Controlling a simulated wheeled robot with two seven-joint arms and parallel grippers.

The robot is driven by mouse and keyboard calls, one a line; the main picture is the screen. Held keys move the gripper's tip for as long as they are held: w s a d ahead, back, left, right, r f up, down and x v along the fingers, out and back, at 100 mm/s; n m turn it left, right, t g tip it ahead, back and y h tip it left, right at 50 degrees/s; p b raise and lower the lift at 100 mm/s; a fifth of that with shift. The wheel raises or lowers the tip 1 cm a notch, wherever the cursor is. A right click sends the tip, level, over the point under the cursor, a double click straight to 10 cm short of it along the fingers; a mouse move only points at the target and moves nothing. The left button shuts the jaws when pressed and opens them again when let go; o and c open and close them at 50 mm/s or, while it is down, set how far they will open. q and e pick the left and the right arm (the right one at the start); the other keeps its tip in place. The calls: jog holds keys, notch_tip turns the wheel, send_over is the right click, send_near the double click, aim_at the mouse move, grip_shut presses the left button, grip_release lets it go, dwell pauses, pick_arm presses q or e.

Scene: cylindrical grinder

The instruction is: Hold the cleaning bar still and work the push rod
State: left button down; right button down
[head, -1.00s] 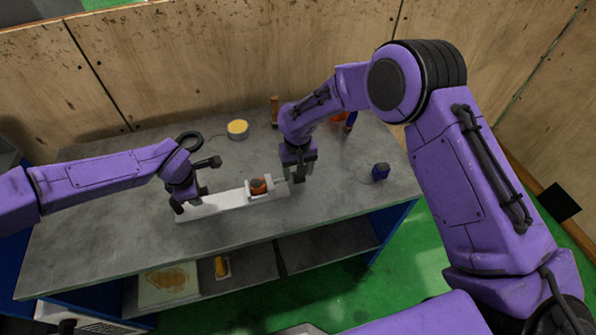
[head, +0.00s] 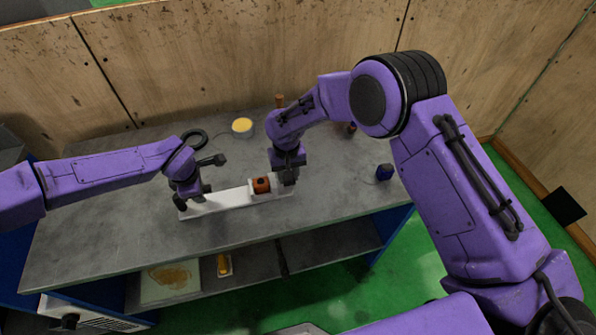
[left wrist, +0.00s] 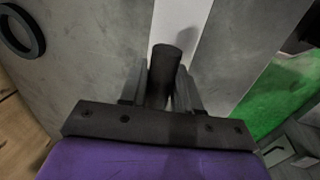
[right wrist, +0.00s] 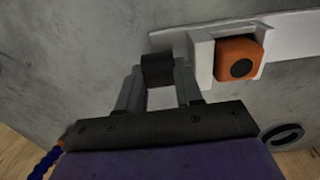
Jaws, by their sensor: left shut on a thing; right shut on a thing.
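The cleaning bar (head: 225,203) is a long white bar lying on the grey table. An orange block (head: 261,186) with a dark round face sits in a white bracket near its right end. My left gripper (head: 190,203) is shut on a dark upright post (left wrist: 166,60) at the bar's left end. My right gripper (head: 288,177) is shut on the dark handle of the push rod (right wrist: 157,69), close beside the bracket. In the right wrist view the bracket and orange block (right wrist: 238,60) stand just right of the fingers. The rod's shaft is not visible.
On the grey table (head: 100,215) are a black ring (head: 193,138), a round tin with a yellow top (head: 242,126) and a small dark blue object (head: 384,172). A wooden wall stands behind. The table's front is clear; a shelf with several items lies below.

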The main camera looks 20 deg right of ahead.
jog(key=shift+a, duration=0.3)
jog(key=c, duration=0.7)
grip_release()
